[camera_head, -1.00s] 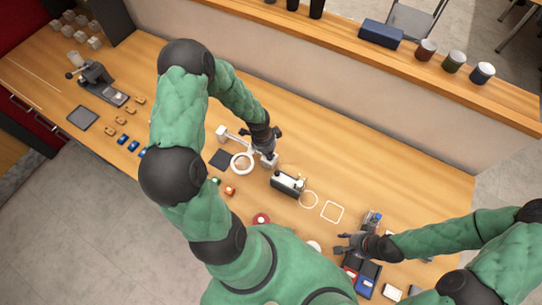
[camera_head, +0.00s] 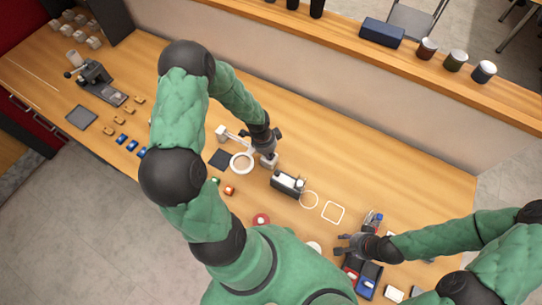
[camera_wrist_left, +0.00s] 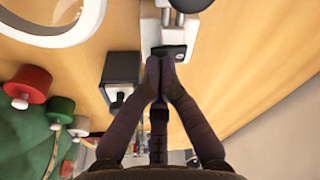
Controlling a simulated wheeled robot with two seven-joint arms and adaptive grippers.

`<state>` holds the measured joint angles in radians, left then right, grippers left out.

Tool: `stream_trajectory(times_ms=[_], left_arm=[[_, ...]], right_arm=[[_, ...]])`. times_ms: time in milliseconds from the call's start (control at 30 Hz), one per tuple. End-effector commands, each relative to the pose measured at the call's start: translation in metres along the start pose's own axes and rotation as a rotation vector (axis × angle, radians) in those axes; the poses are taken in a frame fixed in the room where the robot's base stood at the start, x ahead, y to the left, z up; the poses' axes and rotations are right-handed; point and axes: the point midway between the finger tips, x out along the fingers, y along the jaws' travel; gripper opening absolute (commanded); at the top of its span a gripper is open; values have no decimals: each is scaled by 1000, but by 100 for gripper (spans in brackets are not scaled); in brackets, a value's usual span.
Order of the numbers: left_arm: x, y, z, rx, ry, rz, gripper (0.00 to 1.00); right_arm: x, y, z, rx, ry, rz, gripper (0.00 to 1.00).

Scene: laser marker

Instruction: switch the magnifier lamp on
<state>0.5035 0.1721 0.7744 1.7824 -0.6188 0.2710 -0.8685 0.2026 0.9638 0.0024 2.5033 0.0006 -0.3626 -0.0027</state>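The magnifier lamp has a white ring head (camera_head: 242,163) on a jointed white arm, at mid-bench in the head view. In the left wrist view its ring (camera_wrist_left: 92,22) shows at the upper left. A white block with a dark front part (camera_wrist_left: 170,51) lies just ahead of my left fingertips; whether it belongs to the lamp is unclear. My left gripper (camera_head: 268,152) is right of the ring. In the wrist view its fingertips (camera_wrist_left: 160,66) meet with nothing between them, close to the dark part; contact cannot be told. My right gripper (camera_head: 344,244) is open at the lower right, away from the lamp.
A black and white box (camera_head: 287,183) stands close right of my left gripper. A dark square pad (camera_head: 219,159) lies left of the ring. Red and blue trays (camera_head: 368,277) are below my right gripper. The bench is clear toward the back wall.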

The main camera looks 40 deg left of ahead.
Motion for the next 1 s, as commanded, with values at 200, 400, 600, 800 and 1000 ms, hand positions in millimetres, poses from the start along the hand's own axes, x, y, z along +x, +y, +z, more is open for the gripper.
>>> stream_trajectory(times_ms=[200,400,600,800,1000], left_arm=[[3,0,0,0,0,0,0],[6,0,1,0,0,0,0],[6,0,1,0,0,0,0],[-3,0,0,0,0,0,0],[-17,0,-3,0,0,-1,0]], right_arm=[[3,1,0,0,0,0,40],[5,2,0,0,0,0,40],[5,2,0,0,0,0,40],[-2,-1,0,0,0,0,40],[-14,-5,0,0,0,0,40]])
